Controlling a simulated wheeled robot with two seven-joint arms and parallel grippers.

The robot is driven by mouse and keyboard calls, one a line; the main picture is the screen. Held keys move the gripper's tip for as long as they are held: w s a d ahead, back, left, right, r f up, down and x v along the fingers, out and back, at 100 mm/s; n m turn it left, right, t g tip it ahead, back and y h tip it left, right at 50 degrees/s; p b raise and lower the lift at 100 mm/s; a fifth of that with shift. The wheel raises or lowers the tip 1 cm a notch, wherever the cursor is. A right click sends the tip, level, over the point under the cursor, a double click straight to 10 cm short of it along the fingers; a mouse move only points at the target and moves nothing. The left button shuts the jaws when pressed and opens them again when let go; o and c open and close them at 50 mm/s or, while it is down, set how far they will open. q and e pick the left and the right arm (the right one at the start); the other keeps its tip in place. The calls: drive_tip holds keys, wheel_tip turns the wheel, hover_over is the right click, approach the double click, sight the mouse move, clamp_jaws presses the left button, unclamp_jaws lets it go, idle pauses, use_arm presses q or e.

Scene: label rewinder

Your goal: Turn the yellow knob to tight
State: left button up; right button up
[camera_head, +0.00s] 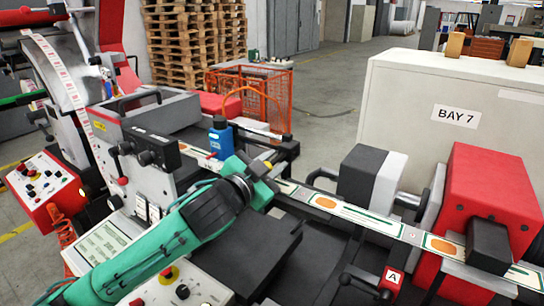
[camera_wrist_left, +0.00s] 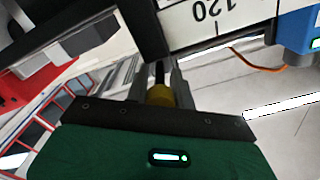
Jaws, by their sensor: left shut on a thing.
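The yellow knob (camera_wrist_left: 160,95) shows in the wrist view between the two fingers of my left gripper (camera_wrist_left: 163,75), close to the gripper's dark front plate. The fingers are shut on it from both sides. Any mark for tight cannot be made out. My right gripper is not in view.
A scale bar (camera_wrist_left: 215,20) marked 120 lies close beyond the fingers. A label strip (camera_head: 340,208) runs right to a red block (camera_head: 490,195). A white cabinet (camera_head: 440,110) marked BAY 7 stands behind. A red control box (camera_head: 45,185) is at the left.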

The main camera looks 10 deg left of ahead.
use_arm(q)
drive_tip(key=m+p, duration=0.1)
drive_tip(key=m, duration=0.2)
drive_tip(key=m+p, duration=0.2)
drive_tip(key=m, duration=0.1)
drive_tip(key=shift+r+m, duration=0.2)
drive_tip(key=shift+m, duration=0.1)
drive_tip(key=m+p, duration=0.2)
drive_tip(key=m, duration=0.1)
drive_tip(key=shift+f+m+p, duration=0.1)
drive_tip(key=shift+m+p, duration=0.4)
drive_tip(key=shift+m, duration=0.5)
drive_tip(key=shift+f, duration=0.1)
drive_tip(key=o, duration=1)
